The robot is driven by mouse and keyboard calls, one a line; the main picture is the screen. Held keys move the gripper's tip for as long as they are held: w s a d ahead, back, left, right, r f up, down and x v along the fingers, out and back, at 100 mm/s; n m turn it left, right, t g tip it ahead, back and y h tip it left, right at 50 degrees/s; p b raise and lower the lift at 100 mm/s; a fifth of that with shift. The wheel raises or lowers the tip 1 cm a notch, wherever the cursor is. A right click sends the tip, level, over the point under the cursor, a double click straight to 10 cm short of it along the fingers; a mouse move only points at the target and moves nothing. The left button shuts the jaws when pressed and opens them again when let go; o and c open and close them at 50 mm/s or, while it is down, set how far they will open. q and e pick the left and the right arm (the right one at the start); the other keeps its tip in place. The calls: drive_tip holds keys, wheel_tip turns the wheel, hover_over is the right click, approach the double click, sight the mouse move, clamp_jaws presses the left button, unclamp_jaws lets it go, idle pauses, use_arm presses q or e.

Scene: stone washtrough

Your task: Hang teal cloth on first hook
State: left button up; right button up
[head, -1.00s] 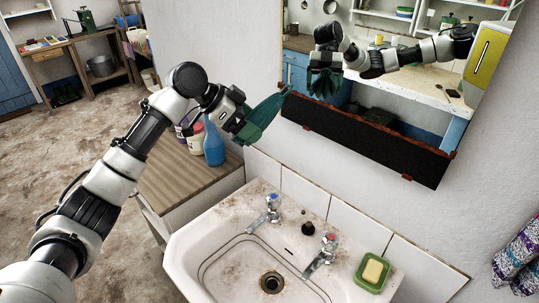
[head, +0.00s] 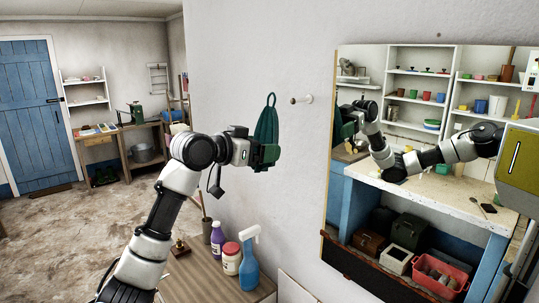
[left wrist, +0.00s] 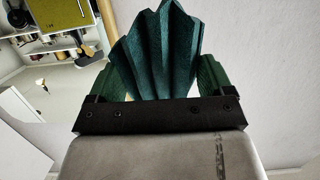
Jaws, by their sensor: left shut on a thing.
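The teal cloth (head: 266,125) is held upright by my left gripper (head: 265,154), with a narrow loop at its top. The gripper is shut on the cloth's lower part. A pale hook (head: 305,99) sticks out of the white wall to the right of the cloth, near the height of its loop. In the head view a gap shows between cloth and hook; I cannot tell the distance in depth. In the left wrist view the pleated cloth (left wrist: 155,55) rises from between the fingers. My right gripper is not in view.
A mirror (head: 420,130) hangs on the wall to the right, reflecting my arm and shelves. Below my gripper, a wooden-topped cabinet (head: 205,283) holds a blue spray bottle (head: 249,265), a white tub (head: 231,260) and a purple bottle (head: 217,240). The wall around the hook is clear.

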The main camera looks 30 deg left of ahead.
use_arm(q)
drive_tip(key=shift+w+d+r, duration=0.15)
drive_tip(key=shift+w+d, duration=0.05)
drive_tip(key=shift+d, duration=0.15)
drive_tip(key=shift+w+d, duration=0.1)
drive_tip(key=shift+w, duration=0.15)
drive_tip(key=shift+w+a+f+p, duration=0.1)
drive_tip(key=shift+w+f+p, duration=0.1)
drive_tip(key=shift+w, duration=0.35)
drive_tip(key=shift+w+a+f+p, duration=0.1)
drive_tip(key=shift+w+f, duration=0.1)
drive_tip(key=shift+w, duration=0.3)
drive_tip(key=p+x, duration=0.1)
drive_tip(key=x, duration=0.6)
drive_tip(key=shift+d, duration=0.35)
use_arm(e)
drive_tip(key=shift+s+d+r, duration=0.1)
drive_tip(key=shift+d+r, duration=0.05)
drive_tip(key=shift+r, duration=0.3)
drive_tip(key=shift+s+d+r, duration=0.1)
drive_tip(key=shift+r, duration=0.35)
use_arm(q)
drive_tip(key=shift+f, duration=0.15)
